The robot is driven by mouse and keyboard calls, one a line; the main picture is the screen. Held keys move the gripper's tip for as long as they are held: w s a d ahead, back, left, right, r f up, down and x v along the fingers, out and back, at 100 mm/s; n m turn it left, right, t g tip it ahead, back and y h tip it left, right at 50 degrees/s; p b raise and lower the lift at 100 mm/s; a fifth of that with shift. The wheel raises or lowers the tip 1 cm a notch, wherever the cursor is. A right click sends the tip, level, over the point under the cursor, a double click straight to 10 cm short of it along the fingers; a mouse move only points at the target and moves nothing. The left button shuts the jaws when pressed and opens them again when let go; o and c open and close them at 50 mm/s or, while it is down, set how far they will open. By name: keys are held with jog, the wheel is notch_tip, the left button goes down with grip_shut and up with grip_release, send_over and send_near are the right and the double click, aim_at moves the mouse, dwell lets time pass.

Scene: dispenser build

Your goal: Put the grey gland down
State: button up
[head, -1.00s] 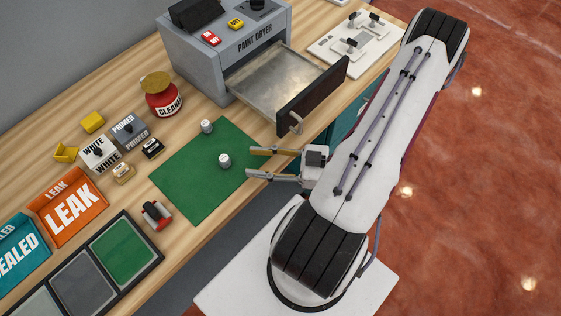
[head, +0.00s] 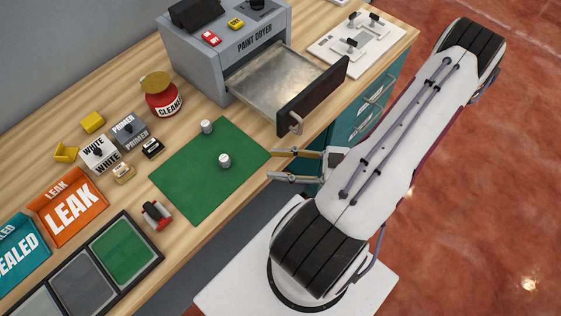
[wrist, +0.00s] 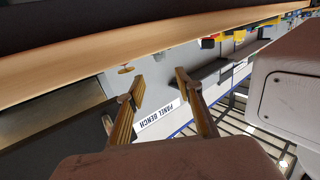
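Two small grey-white cylindrical pieces stand upright on the green mat (head: 190,185). One piece (head: 224,161) is near the middle of the mat, and the other (head: 207,127) is near its back edge. I cannot tell for sure which one is the grey gland. My gripper (head: 272,166) is at the right edge of the mat, apart from both pieces. Its two fingers are spread with nothing between them. The wrist view also shows the open, empty fingers (wrist: 160,88); neither grey piece shows there.
The paint dryer (head: 225,50) has its drawer (head: 275,80) pulled out behind the mat. A red pot (head: 162,100), labelled blocks (head: 99,154), a red-and-black part (head: 156,214) and an orange LEAK bin (head: 68,208) stand to the left. A white plate (head: 355,45) lies at the back right.

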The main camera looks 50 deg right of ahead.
jog(key=shift+o, duration=0.4)
notch_tip(320, 180, up, 16)
jog(key=n+g+h, duration=0.3)
jog(key=n+g, duration=0.1)
jog(key=g, duration=0.6)
send_over(225, 158)
jog(key=s+d, duration=0.3)
jog(key=d, duration=0.1)
jog(key=shift+w+f, duration=0.2)
jog(key=shift+f, duration=5.2)
jog(key=shift+x, duration=1.25)
jog(key=shift+w, duration=0.1)
